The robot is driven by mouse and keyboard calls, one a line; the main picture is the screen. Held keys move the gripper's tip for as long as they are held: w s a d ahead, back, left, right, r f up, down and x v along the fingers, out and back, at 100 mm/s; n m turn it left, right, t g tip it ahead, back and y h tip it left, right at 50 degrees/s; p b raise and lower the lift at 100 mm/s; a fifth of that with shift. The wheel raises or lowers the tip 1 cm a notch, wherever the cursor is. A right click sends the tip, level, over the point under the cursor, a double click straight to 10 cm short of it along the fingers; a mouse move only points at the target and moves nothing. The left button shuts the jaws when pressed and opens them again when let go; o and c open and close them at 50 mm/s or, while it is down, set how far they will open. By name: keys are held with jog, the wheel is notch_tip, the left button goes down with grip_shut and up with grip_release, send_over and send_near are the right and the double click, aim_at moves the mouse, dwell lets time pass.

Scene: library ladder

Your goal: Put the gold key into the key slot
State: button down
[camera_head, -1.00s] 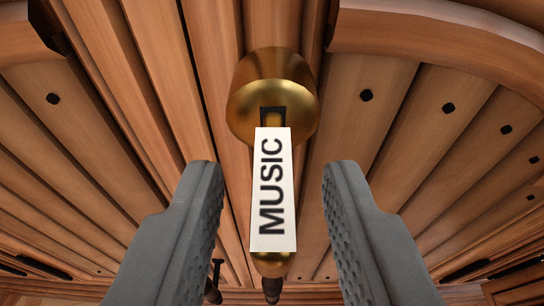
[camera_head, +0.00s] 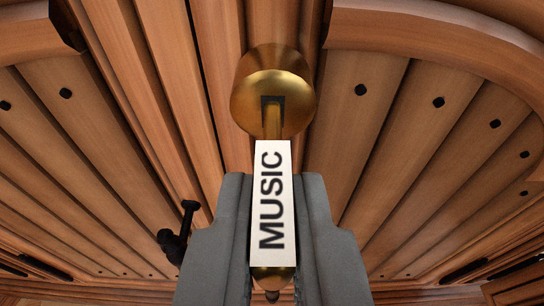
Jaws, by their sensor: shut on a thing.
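A gold piece with a white label reading MUSIC (camera_head: 271,205) is in the middle of the camera view. Its gold stem (camera_head: 272,122) runs up into a dark slot in a round gold mount (camera_head: 300,92) on the wooden wall. Its rounded gold end (camera_head: 272,277) shows below the label. My gripper (camera_head: 272,190) is shut on the labelled piece, one grey finger on each side. I cannot tell whether this piece is the gold key. No separate key or other key slot is recognisable.
Wooden panels with dark round holes (camera_head: 438,103) spread on both sides. A curved wooden rim (camera_head: 440,22) crosses the upper right. A dark peg-like fitting (camera_head: 178,238) is close to the left of my gripper.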

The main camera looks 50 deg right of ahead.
jog(key=shift+s+a+f, duration=0.15)
jog(key=shift+s+a, duration=0.55)
jog(key=shift+a, duration=0.2)
jog(key=shift+s+a+f, duration=0.15)
jog(key=shift+s+a, duration=0.55)
jog(key=shift+a, duration=0.2)
dwell(0.4)
send_near(273, 291)
jog(key=s+a+f, duration=0.2)
jog(key=a+f, duration=0.1)
jog(key=shift+s+a, duration=0.15)
jog(key=shift+s, duration=0.05)
dwell(0.7)
jog(key=shift+w, duration=0.1)
